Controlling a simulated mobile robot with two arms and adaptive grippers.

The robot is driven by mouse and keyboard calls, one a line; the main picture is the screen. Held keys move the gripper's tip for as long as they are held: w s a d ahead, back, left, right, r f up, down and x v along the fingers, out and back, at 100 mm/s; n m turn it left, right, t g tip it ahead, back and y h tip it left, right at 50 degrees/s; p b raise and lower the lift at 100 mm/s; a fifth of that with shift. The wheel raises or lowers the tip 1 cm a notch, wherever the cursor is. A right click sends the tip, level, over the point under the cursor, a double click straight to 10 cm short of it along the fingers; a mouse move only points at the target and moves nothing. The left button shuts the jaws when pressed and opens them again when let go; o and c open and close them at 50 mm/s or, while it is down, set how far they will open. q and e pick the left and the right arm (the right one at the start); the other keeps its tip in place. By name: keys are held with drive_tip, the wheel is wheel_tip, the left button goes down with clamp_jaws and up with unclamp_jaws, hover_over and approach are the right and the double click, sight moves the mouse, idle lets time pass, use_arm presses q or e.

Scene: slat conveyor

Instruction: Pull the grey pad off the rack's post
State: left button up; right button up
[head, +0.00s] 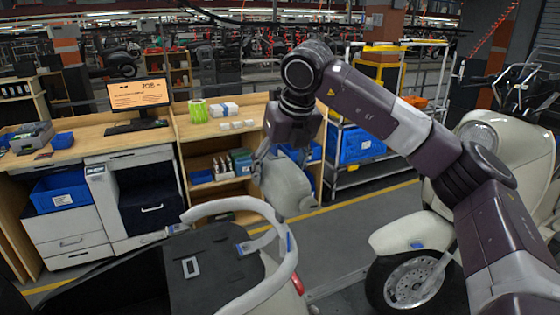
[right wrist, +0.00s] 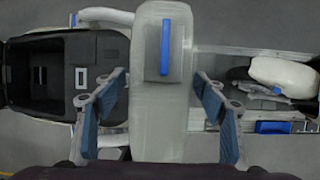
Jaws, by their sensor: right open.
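The grey pad (head: 290,190) is a pale rounded slab standing above the scooter's curved light rack (head: 284,262). In the right wrist view the pad (right wrist: 161,105) runs up the middle, with a blue strip near its top. The post is hidden from me. My right gripper (head: 280,163) is at the pad's upper end. In the right wrist view its open fingers (right wrist: 160,82) stand one on each side of the pad; I cannot tell whether either touches it. My left gripper is not in view.
A dark open compartment (head: 120,285) lies left of the rack. Wooden workbenches (head: 185,128) with a monitor (head: 138,95) and blue bins stand behind. A cream scooter (head: 405,235) stands at right, near my right arm. Grey floor (head: 345,225) lies between.

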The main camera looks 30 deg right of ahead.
drive_tip(key=shift+s+r, duration=0.1)
drive_tip(key=shift+s, duration=0.1)
drive_tip(key=shift+w, duration=0.1)
drive_tip(key=c, duration=1.5)
drive_tip(key=o, duration=0.7)
drive_tip(key=c, duration=0.4)
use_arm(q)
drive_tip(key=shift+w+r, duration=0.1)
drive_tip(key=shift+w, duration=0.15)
use_arm(e)
drive_tip(key=shift+r, duration=0.15)
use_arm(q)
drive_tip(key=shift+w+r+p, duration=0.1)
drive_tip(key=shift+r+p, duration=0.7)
use_arm(e)
drive_tip(key=shift+d+r, duration=0.15)
drive_tip(key=shift+r, duration=0.95)
